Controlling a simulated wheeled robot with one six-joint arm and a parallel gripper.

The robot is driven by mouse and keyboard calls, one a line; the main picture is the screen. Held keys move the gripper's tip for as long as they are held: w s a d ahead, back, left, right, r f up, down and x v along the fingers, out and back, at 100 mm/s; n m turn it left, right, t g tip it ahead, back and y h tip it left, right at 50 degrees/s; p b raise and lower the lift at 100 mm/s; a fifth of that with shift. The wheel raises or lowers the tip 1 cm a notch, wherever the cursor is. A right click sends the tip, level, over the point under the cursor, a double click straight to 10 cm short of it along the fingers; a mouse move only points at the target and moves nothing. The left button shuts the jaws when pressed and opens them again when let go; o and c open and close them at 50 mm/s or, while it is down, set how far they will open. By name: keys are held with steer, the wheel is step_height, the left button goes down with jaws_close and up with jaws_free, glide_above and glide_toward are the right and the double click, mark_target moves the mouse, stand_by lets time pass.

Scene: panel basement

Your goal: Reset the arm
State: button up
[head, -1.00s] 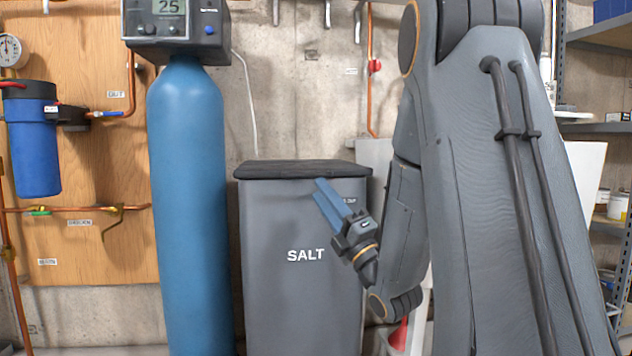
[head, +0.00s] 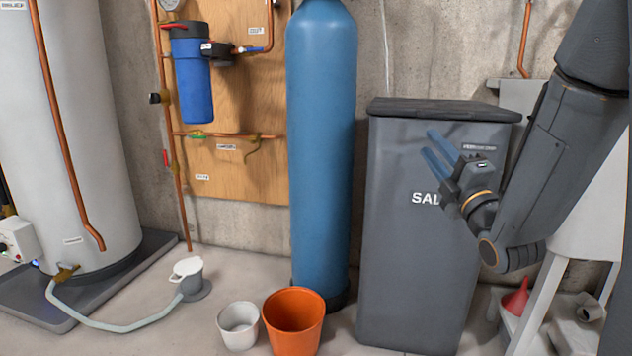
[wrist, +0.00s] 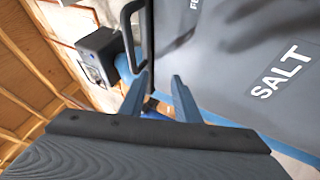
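My gripper (head: 438,154) is at the right in the head view, in front of the dark grey salt bin (head: 405,260), on my folded arm. Its two blue fingers point up and to the left, with a gap between them. In the wrist view the fingers (wrist: 160,98) stand apart with nothing held between them. The salt bin's face (wrist: 235,60) fills the right of the wrist view, with its lettering tilted. I cannot tell the exact distance from the fingers to the bin.
A blue tank (head: 322,150) stands left of the bin. An orange bucket (head: 293,322) and a white bucket (head: 238,327) are on the floor before it. A white heater tank (head: 70,130) with a hose (head: 115,325) is at far left. A white sink (head: 590,210) is at right.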

steer(key=w+a+f+m+g+h+p, duration=0.1)
steer(key=a+f+m+g, duration=0.15)
steer(key=a, duration=0.35)
steer(key=a+f+m+g+p, duration=0.1)
steer(key=a+f+m+g, duration=0.2)
steer(key=a, duration=0.4)
steer(key=s+a+f+m+g+p, duration=0.2)
steer(key=s+a+f+m+g, duration=0.25)
steer(key=s+a, duration=0.3)
steer(key=s+a+m+g+h+p, duration=0.1)
steer(key=s+a+m+g+p, duration=0.2)
steer(key=s, duration=0.8)
steer(key=s+a+g, duration=0.3)
steer(key=s+g, duration=0.2)
steer(key=s, duration=0.6)
steer(key=s+a+m+g+h+p, duration=0.1)
steer(key=s+a+m+g+p, duration=0.2)
steer(key=s, duration=0.8)
steer(key=d+r+m+p, duration=0.2)
steer(key=d+r+p, duration=0.8)
steer(key=p, duration=0.8)
steer(key=d+r+m+g+h+p, duration=0.1)
steer(key=d+r+m+p, duration=0.2)
steer(key=d+r+p, duration=0.7)
step_height(320, 180, up, 8)
steer(key=p, duration=0.8)
steer(key=shift+w+d+f, duration=0.15)
steer(key=shift+d+f, duration=0.05)
steer(key=shift+d, duration=0.15)
